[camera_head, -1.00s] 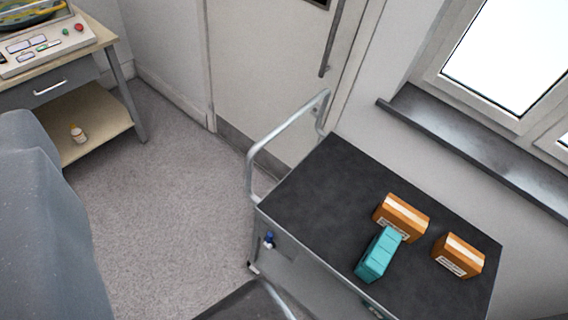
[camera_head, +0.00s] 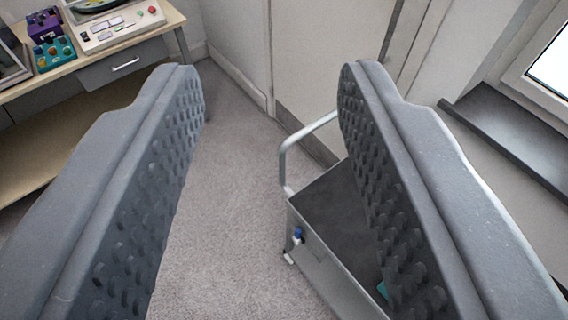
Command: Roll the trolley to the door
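The trolley (camera_head: 325,212) stands at right centre, with a dark top and a pale metal push handle (camera_head: 296,143) at its far left end. My gripper (camera_head: 270,90) is open, its two grey studded fingers wide apart with carpet between them. The right finger covers much of the trolley top; I cannot tell whether it touches. The handle's visible end lies between the fingers in the picture, and nothing is gripped. A sliver of a teal box (camera_head: 382,290) shows by the right finger. The door (camera_head: 330,60) is beyond the trolley, pale with a dark kick plate.
A workbench (camera_head: 60,75) with a control panel (camera_head: 115,25), a purple box (camera_head: 44,25) and a teal box with knobs (camera_head: 54,54) stands at the left. A window sill (camera_head: 510,140) runs along the right wall. Grey carpet (camera_head: 225,220) is clear between bench and trolley.

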